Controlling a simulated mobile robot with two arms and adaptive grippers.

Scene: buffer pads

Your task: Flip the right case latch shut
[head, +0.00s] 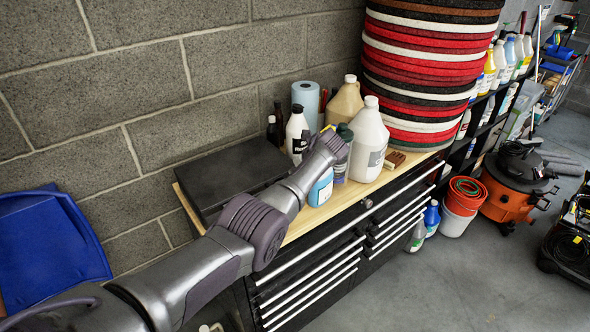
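A flat dark case (225,165) lies closed-looking on the left end of the wooden-topped workbench (315,215). No latch can be made out on it; my arm covers part of its front right side. My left arm comes in from the lower left and reaches across the bench front. Its end, at my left gripper (332,147), is to the right of the case and apart from it, in front of the bottles. The fingers cannot be made out. My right gripper is not in view.
Bottles stand close around the arm's end, including a white jug (369,140), a tan jug (345,104) and a black-and-white bottle (297,133). A blue paper roll (306,100) and a tall stack of round pads (422,65) stand behind. A block wall backs the bench.

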